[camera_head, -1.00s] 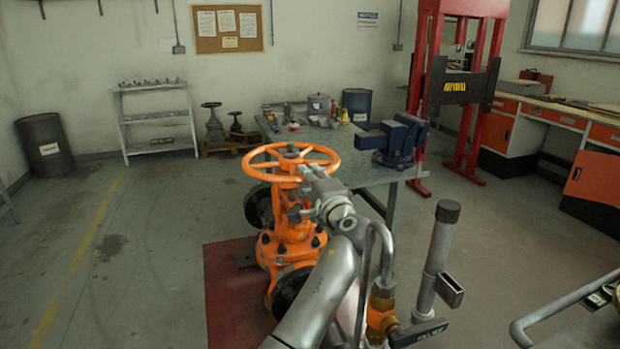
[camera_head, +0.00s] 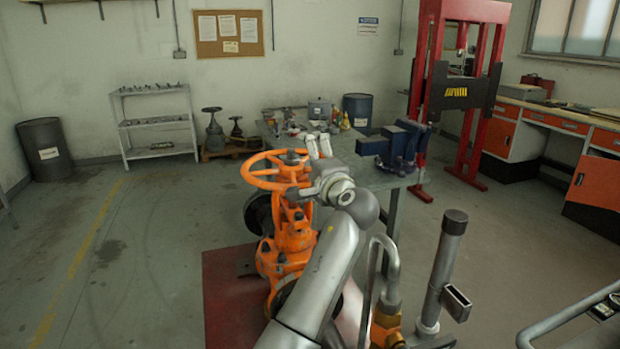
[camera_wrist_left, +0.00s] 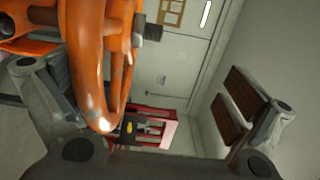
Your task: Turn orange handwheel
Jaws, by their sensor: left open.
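The orange handwheel (camera_head: 262,170) sits on top of the orange gate valve (camera_head: 283,256), in the middle of the head view. My left gripper (camera_head: 318,146) is at the right side of the wheel, with its fingers pointing up and away, and it hides that part of the rim. In the left wrist view the orange rim (camera_wrist_left: 98,90) runs between the spread fingers, closer to the left one. The finger at right, with brown pads (camera_wrist_left: 240,93), stands clear of it. The gripper is open; contact with the rim cannot be told. My right gripper is out of view.
A grey workbench (camera_head: 385,180) with a blue vise (camera_head: 398,143) stands behind the valve. A capped grey pipe (camera_head: 443,262) rises to the right of my arm. A red press frame (camera_head: 475,120) stands further back. The floor at left is clear.

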